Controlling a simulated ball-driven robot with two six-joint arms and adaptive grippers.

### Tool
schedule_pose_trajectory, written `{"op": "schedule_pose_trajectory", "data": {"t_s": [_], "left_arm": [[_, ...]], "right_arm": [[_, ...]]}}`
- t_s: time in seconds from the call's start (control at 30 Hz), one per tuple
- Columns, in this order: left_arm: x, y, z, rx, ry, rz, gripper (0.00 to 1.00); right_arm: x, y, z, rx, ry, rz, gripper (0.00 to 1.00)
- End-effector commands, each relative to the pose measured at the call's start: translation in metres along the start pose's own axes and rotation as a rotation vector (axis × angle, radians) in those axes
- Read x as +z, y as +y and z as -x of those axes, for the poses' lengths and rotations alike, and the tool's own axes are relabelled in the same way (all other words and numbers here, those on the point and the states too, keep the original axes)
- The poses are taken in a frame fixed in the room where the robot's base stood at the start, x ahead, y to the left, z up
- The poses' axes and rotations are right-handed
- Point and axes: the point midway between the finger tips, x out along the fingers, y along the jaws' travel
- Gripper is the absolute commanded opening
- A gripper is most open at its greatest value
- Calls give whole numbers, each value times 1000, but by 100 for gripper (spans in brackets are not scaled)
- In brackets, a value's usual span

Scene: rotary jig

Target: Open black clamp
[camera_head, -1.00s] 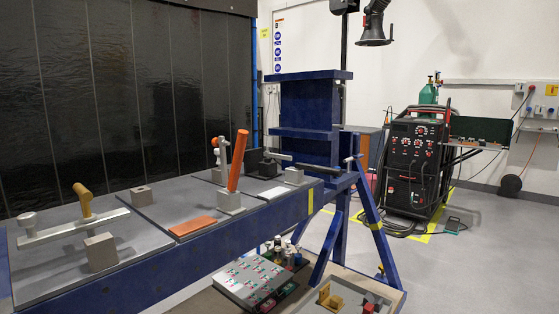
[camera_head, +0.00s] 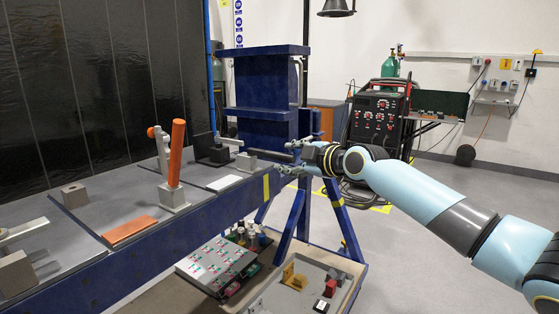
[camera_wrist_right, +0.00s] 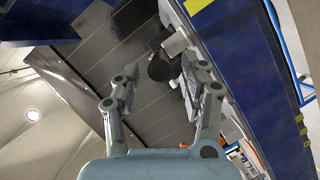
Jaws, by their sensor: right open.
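The black clamp (camera_head: 213,153) is at the far end of the blue bench, with a black base and a grey bar reaching right to a small grey block (camera_head: 246,162). My right gripper (camera_head: 284,160) is at the bench's far right edge, to the right of the clamp and apart from it, with its fingers pointing left. In the right wrist view the gripper (camera_wrist_right: 152,92) is open and empty. Beyond its fingers there is a dark round part (camera_wrist_right: 159,68) beside a pale cylinder; I cannot tell whether these belong to the black clamp. My left gripper is not in view.
An orange-handled clamp (camera_head: 175,155) stands on the bench nearer than the black one. A blue upright frame (camera_head: 265,95) rises behind the black clamp. A control panel (camera_head: 217,262) and an open tray (camera_head: 340,300) sit low beside the bench. Open floor lies to the right.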

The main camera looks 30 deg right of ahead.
Motion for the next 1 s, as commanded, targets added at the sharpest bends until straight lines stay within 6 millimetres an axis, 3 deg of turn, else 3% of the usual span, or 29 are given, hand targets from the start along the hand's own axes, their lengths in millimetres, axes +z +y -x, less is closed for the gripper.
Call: {"op": "schedule_pose_trajectory", "data": {"t_s": [0.2,0.57,0.9,1.0], "left_arm": [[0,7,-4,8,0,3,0],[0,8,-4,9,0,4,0],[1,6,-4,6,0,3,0],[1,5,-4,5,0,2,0]], "right_arm": [[0,0,-31,1,1,-3,44],[-1,0,-38,-1,1,-1,44],[-1,0,-37,-1,0,-1,2],[0,0,-37,-1,0,-1,0]]}}
